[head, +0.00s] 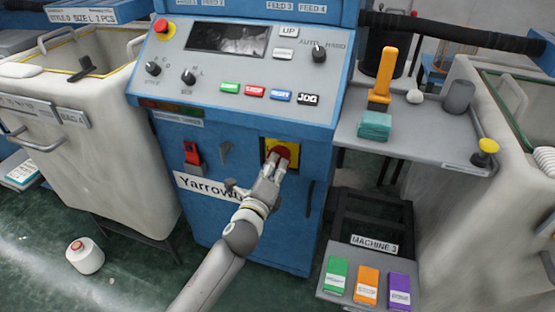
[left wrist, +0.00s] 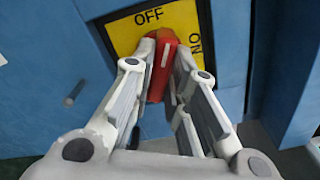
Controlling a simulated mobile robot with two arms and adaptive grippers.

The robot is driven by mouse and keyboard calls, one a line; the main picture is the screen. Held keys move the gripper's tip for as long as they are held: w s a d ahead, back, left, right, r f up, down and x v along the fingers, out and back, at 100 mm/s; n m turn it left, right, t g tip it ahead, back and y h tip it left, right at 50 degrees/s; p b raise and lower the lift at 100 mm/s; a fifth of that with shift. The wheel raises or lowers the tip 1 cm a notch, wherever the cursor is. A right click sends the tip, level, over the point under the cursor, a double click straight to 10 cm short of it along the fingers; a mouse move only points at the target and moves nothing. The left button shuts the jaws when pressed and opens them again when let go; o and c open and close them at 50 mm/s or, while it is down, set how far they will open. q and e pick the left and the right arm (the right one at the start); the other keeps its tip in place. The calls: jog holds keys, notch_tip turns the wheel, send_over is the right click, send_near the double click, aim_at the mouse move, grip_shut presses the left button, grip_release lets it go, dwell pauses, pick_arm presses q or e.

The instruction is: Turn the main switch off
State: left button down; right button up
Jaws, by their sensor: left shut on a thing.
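The main switch is a red handle (head: 283,151) on a yellow plate (head: 294,146), set in the front of the blue machine. In the left wrist view the red handle (left wrist: 159,72) stands between my fingers, and the yellow plate (left wrist: 126,36) shows "OFF" at the top and "ON" at the right. My left gripper (head: 279,160) is shut on the red handle, with a finger on each side; it also shows in the left wrist view (left wrist: 162,50). The fingers hide part of the handle, and I cannot tell exactly which mark it points to. My right gripper is not in view.
Above is a sloped control panel (head: 215,65) with knobs, coloured buttons and a red stop button (head: 163,28). A grey side shelf (head: 430,143) stands right. A yarn cone (head: 85,256) is on the floor at left.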

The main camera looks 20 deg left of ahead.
pick_arm(q)
jog(key=shift+n, duration=1.3)
jog(key=shift+n+p, duration=0.3)
jog(key=shift+n, duration=1)
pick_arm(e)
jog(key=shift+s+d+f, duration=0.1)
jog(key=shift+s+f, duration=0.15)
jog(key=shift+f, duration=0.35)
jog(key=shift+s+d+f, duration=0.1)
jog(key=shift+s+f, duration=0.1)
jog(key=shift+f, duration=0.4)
pick_arm(q)
jog(key=c, duration=1.7)
grip_release()
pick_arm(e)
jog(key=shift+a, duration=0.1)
pick_arm(q)
jog(key=shift+s, duration=0.15)
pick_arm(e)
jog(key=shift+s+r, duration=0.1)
